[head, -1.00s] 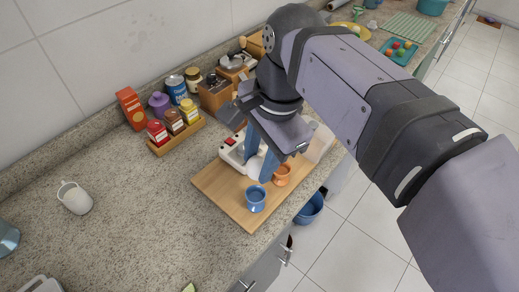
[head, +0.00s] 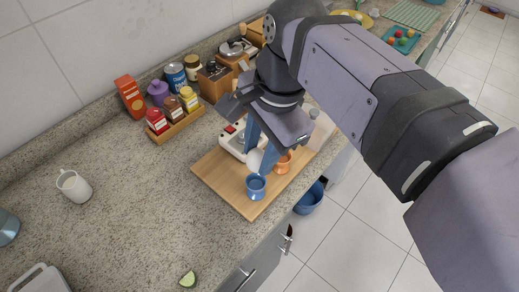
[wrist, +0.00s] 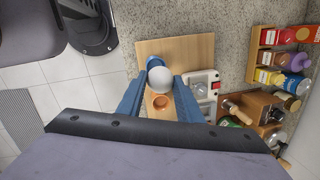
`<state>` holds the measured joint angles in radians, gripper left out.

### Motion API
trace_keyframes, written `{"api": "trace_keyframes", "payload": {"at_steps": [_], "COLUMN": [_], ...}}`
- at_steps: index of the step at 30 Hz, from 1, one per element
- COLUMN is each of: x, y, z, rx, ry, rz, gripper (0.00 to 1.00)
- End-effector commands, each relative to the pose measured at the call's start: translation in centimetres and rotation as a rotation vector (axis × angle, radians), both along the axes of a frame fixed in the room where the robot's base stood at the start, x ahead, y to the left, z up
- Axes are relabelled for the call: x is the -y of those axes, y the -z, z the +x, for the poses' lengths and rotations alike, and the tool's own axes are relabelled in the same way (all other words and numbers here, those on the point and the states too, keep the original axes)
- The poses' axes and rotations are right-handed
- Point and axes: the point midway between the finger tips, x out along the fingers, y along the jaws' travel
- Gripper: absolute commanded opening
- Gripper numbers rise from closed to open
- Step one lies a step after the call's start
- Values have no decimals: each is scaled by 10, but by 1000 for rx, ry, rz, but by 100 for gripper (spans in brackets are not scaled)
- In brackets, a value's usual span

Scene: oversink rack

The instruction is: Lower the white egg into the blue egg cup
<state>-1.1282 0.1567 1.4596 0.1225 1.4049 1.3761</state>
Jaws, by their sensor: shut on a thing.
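The white egg (head: 254,161) is held between the blue fingers of my gripper (head: 261,157). In the wrist view the egg (wrist: 160,77) sits between the two fingertips (wrist: 159,80). The blue egg cup (head: 256,188) stands upright on a wooden board, just in front of the egg in the head view. In the wrist view the egg partly covers the blue cup (wrist: 154,62). The egg appears to be above the board and outside the cup; its exact height is hard to tell.
An orange egg cup (head: 283,164) stands close beside my gripper on the wooden board (head: 218,181). A white device with a red part (head: 231,138) is at the board's back. A spice rack (head: 178,119) stands farther back. The counter left of the board is clear up to a white mug (head: 74,187).

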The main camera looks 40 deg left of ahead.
Motion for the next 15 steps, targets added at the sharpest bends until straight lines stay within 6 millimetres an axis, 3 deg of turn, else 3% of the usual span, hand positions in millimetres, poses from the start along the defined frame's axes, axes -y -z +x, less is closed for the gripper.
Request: {"api": "trace_keyframes", "payload": {"at_steps": [15], "x": [0], "y": [18], "z": [0], "rx": [0], "ry": [0], "rz": [1], "gripper": [10]}}
